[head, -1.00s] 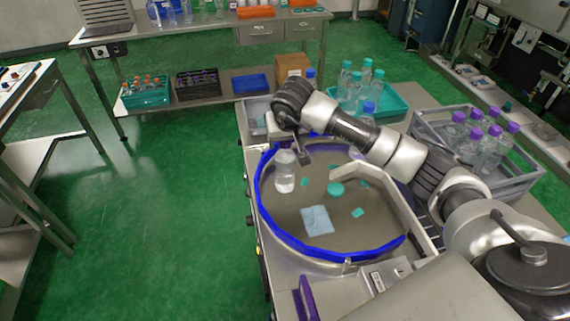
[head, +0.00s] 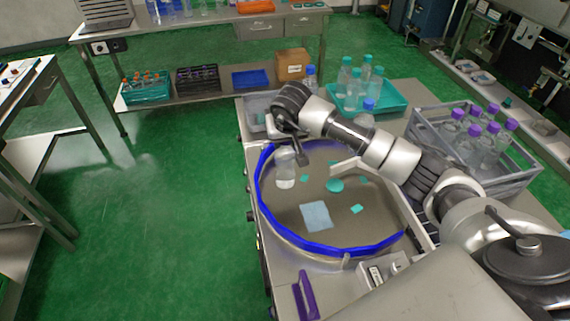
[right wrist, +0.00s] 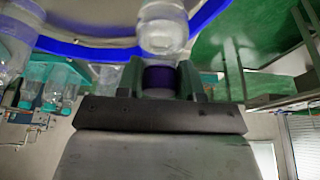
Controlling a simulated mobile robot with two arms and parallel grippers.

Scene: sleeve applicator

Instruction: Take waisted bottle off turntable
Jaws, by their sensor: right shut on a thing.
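The waisted bottle (head: 285,169) is clear with a pinched middle. It stands at the left side of the round turntable (head: 285,215), inside its blue rim. My right gripper (head: 295,151) reaches down over the bottle's top from the right. In the right wrist view, my right gripper (right wrist: 160,80) is shut on the purple cap of the bottle (right wrist: 162,30), one finger on each side. The head view does not show the cap clearly. I cannot tell whether the base touches the turntable. My left gripper is not in view.
A light blue cloth (head: 316,214) and several teal pieces lie on the turntable. A thin guide wall stands along its right side. Behind are a teal tray (head: 392,106) of bottles and a grey crate (head: 525,178) of purple-capped bottles. Open green floor lies left.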

